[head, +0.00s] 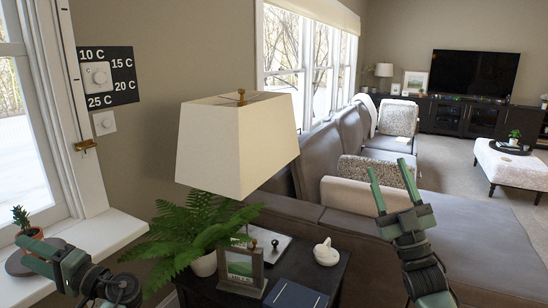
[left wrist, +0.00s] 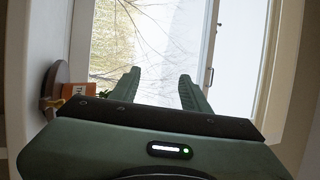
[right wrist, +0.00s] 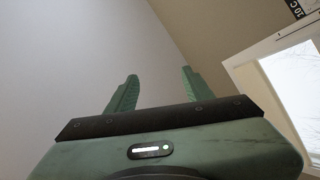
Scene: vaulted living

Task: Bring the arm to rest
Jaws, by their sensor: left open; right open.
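My left gripper (head: 30,248) is at the lower left in the head view, beside the window sill. Its fingers are hard to make out there. In the left wrist view its two fingers (left wrist: 160,77) stand apart with nothing between them, pointing towards the window. My right gripper (head: 388,166) is raised at the right in the head view, fingers upward and spread, in front of the grey sofa from this view. In the right wrist view its fingers (right wrist: 159,75) are apart and empty against a plain wall or ceiling.
A side table (head: 333,272) carries a fern (head: 190,228), a picture frame (head: 241,268), a white object (head: 326,252) and a dark blue book (head: 295,294). A lamp (head: 235,145) rises above it. A small potted plant (head: 21,218) stands on the window sill (head: 105,232). The sofa (head: 480,235) fills the right.

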